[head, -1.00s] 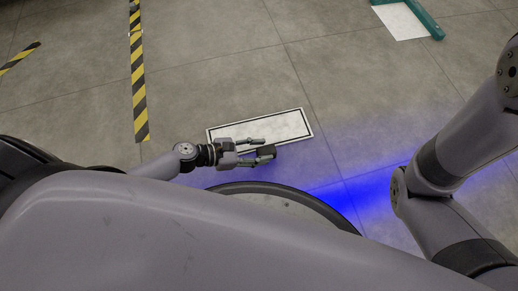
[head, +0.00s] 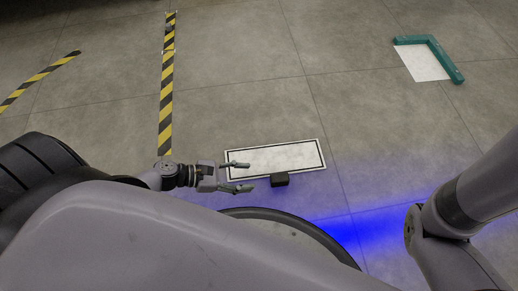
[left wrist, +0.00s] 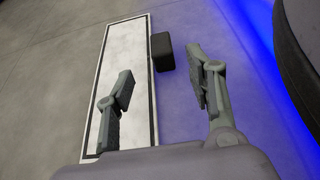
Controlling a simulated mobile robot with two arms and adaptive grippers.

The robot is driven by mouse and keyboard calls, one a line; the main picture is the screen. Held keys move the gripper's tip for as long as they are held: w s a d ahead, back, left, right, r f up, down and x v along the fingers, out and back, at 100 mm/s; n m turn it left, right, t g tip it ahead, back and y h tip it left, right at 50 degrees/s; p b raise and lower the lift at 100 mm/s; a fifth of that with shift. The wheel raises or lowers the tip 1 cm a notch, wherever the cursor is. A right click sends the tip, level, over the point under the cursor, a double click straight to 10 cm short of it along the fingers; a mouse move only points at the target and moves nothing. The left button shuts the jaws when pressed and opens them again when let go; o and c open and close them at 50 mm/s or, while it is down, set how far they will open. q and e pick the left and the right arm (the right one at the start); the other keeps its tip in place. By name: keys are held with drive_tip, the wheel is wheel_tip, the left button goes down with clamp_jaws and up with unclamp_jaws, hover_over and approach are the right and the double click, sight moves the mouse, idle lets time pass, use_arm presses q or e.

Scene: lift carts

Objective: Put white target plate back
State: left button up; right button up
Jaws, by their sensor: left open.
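The white plate (head: 275,159), a long rectangle with a black border line, lies flat on the grey floor in front of me. It also shows in the left wrist view (left wrist: 125,65). A small black block (head: 279,180) sits at its near long edge, also in the left wrist view (left wrist: 161,51); I cannot tell whether it is fixed to the plate. My left gripper (head: 240,176) is open and empty, left of the block and apart from it. Its fingers (left wrist: 160,92) spread to either side of the block's line in the left wrist view. My right gripper is out of view.
A white square (head: 425,62) with a teal corner bracket (head: 441,56) lies on the floor at the far right. Yellow-black tape strips (head: 166,90) mark the floor at left. Blue light falls on the floor at right. The floor between is clear.

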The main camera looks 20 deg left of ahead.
use_arm(q)
drive_tip(key=shift+v, duration=1)
